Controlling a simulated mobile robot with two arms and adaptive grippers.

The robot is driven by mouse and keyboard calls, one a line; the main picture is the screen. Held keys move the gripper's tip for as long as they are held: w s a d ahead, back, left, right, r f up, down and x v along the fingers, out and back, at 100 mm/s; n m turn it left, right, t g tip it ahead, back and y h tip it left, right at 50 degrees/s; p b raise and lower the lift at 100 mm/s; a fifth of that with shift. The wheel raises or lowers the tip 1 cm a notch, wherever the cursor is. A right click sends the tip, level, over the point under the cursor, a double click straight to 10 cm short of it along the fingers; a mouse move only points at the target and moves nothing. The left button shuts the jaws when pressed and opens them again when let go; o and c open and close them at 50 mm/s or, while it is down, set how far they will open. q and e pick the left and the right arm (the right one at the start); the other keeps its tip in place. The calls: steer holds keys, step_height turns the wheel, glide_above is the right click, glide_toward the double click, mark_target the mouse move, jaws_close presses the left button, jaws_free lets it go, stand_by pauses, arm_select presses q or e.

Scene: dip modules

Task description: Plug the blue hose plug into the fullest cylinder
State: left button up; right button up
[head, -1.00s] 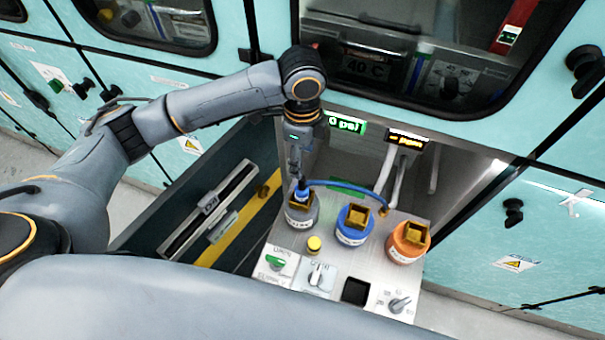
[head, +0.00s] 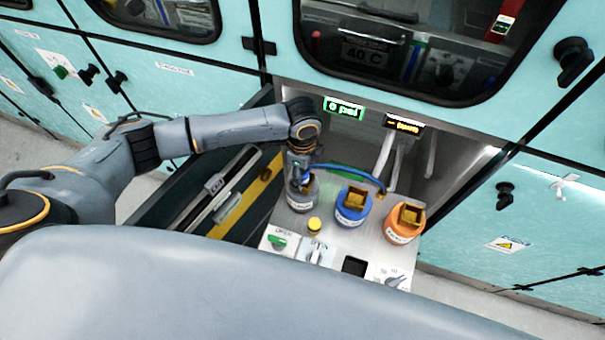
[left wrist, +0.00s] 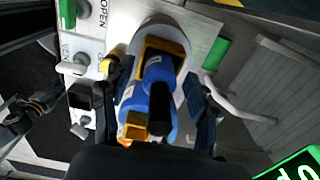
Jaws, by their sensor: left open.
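The grey cylinder (head: 299,203) stands at the left of a row on the metal panel, with the blue cylinder (head: 349,218) in the middle and the orange cylinder (head: 399,237) at the right. The blue hose plug (left wrist: 160,80) sits at the gold socket on top of the grey cylinder (left wrist: 153,32); how deep it sits is unclear. My left gripper (head: 300,182) is low over the grey cylinder. Its open fingers (left wrist: 164,108) straddle the plug, apart from it in the left wrist view. Fill levels are not readable. My right gripper is not in view.
A blue hose (head: 350,170) curves right from the plug. A green "0 psi" display (head: 344,107) and a yellow display (head: 403,125) stand behind. A yellow button (head: 314,225) and knobs are in front. Pale pipes (head: 386,155) rise behind the cylinders.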

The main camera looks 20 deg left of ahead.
arm_select(q)
jaws_close()
stand_by(0.4)
